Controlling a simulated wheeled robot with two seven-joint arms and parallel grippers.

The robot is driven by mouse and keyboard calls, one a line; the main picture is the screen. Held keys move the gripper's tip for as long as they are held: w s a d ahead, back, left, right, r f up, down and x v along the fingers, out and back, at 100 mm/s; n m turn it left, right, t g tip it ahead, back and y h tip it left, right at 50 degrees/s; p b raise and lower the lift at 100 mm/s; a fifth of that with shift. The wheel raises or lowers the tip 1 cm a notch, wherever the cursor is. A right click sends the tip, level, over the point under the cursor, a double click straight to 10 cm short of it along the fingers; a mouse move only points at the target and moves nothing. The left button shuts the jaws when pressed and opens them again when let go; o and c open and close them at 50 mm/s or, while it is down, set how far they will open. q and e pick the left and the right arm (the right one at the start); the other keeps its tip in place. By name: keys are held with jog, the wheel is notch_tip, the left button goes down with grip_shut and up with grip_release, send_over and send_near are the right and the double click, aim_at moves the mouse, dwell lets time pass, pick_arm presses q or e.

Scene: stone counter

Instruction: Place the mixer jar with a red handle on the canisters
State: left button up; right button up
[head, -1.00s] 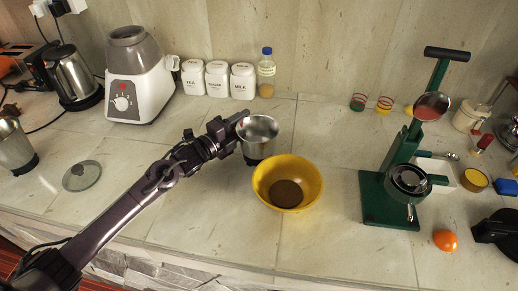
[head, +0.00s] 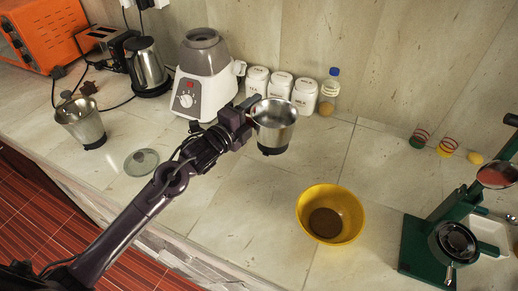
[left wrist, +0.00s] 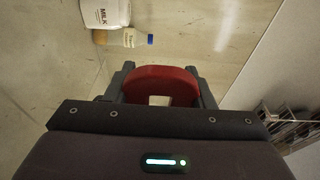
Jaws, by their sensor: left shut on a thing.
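My left gripper (head: 250,112) is shut on the handle of a steel mixer jar (head: 273,132) with a dark base. The jar is upright, with its open top up, and seems held above the counter. In the left wrist view the red handle (left wrist: 160,84) sits between the fingers; the jar's body is hidden there. Three white lidded canisters, the left one (head: 257,80), the middle one (head: 280,86) and the milk one (head: 304,97), stand in a row behind the jar, apart from it. The milk canister (left wrist: 105,12) also shows in the left wrist view. My right gripper is out of view.
A bottle with a blue cap (head: 329,92) stands right of the canisters, the mixer base (head: 207,75) left of them. A yellow bowl (head: 330,214) is in front. A second steel jar (head: 82,123) and a lid (head: 141,162) are at left, a green press (head: 425,250) at right.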

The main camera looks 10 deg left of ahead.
pick_arm(q)
notch_tip(320, 180, down, 13)
jog(key=shift+f+p, duration=0.1)
jog(key=shift+p, duration=0.65)
jog(key=shift+f, duration=0.1)
jog(key=o, duration=1.4)
jog(key=shift+f, duration=0.1)
jog(key=shift+o, duration=0.2)
